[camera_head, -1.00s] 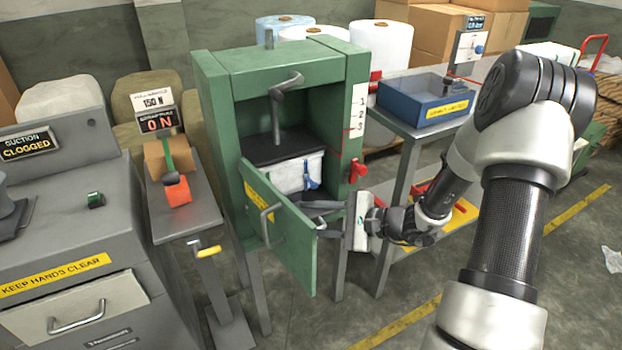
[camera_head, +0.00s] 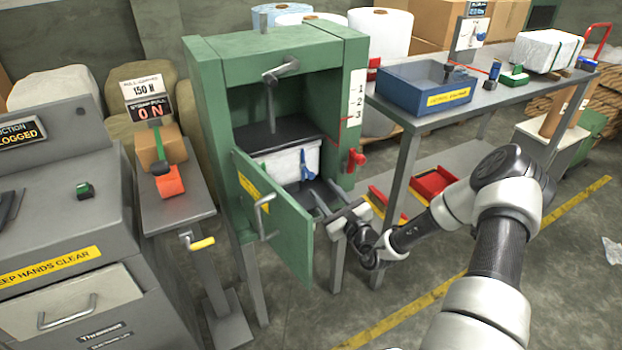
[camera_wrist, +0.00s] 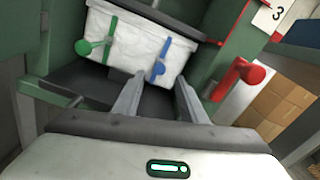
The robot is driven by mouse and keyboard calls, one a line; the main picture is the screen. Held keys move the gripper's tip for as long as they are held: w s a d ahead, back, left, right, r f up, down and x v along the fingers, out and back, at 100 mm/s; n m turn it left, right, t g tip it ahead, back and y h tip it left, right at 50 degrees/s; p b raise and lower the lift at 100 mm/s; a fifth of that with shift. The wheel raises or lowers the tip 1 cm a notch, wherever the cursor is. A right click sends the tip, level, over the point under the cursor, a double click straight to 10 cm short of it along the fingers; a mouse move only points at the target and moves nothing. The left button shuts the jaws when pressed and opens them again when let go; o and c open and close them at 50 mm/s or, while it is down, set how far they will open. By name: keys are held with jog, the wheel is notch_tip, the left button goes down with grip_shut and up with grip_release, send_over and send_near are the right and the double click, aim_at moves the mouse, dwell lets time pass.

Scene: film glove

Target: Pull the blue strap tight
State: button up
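The blue strap (camera_head: 307,167) hangs down the front of a white wrapped bale (camera_head: 284,163) inside the green press. In the wrist view the blue strap (camera_wrist: 162,58) runs over the bale's front and ends in a blue knob. A green strap (camera_wrist: 96,44) with a green knob is to its left. My gripper (camera_wrist: 158,88) is open and empty, its two fingers pointing toward the bale's lower front. It is apart from the blue strap. In the head view my gripper (camera_head: 325,210) is at the press opening, to the right of the open green door (camera_head: 272,220).
A red handle (camera_head: 355,160) sticks out from the press's right post, close to my gripper's right. A bench with a blue bin (camera_head: 425,88) stands to the right. A gauge stand reading 0 N (camera_head: 150,110) is at left.

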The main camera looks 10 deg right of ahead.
aim_at(312, 176)
jog(key=b+x, duration=0.2)
jog(key=x, duration=0.7)
grip_shut()
